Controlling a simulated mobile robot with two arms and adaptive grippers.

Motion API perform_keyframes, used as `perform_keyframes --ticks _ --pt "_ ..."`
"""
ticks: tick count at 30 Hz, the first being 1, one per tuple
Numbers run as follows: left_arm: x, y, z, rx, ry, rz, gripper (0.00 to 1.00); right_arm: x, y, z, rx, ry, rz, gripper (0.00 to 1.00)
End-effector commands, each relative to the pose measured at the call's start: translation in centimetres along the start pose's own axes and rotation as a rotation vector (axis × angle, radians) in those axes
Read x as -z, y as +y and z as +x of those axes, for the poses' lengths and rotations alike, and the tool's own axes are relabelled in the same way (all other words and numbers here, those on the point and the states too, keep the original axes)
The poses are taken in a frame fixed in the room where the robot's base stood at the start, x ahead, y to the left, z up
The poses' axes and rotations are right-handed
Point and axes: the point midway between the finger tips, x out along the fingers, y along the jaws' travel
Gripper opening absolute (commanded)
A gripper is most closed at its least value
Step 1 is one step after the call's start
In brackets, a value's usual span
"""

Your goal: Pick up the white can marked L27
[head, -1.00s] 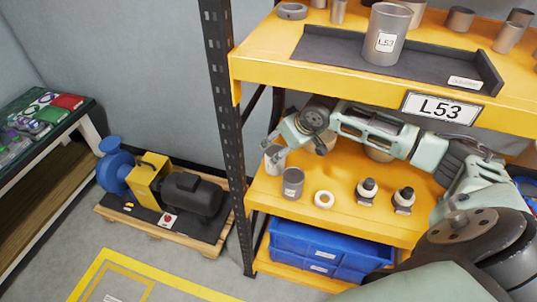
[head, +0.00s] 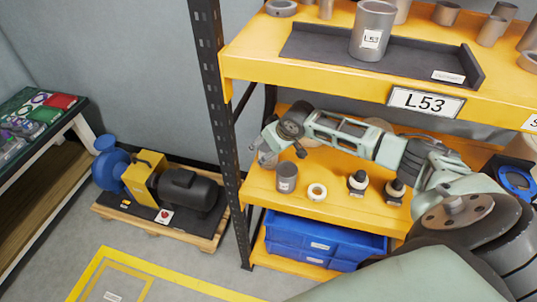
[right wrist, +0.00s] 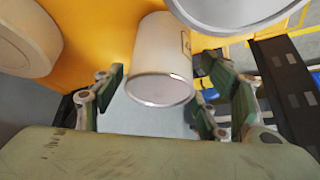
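A whitish can (right wrist: 160,70) stands between the fingers of my right gripper (right wrist: 158,92) in the right wrist view. The fingers are open, one on each side of it, with a gap showing on the left; contact on the right is unclear. A label shows at the can's right edge, but I cannot read it. In the head view the can (head: 266,159) is mostly hidden by my right gripper (head: 279,146), at the left end of the middle shelf. My left gripper is not in view.
A grey can (head: 286,178) stands close by on the middle shelf (head: 325,205), with a white ring (head: 317,192) and two small black-and-white parts (head: 357,183) to its right. The upper shelf (head: 245,65) overhangs the arm. A black rack post (head: 215,120) is at the left.

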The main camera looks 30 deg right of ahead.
Motion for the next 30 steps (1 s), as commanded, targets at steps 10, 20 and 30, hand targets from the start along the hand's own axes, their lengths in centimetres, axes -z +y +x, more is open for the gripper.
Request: perform_keyframes --ticks 10,20,30 --pt "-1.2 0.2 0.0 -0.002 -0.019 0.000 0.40 0.0 0.0 0.0 0.000 0.000 0.000 0.32" --pt "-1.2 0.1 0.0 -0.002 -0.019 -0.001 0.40 0.1 0.0 -0.1 0.000 0.003 0.000 0.17" --pt "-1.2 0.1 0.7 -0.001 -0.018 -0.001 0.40 2.2 0.1 -3.4 -0.001 0.008 -0.001 0.17"
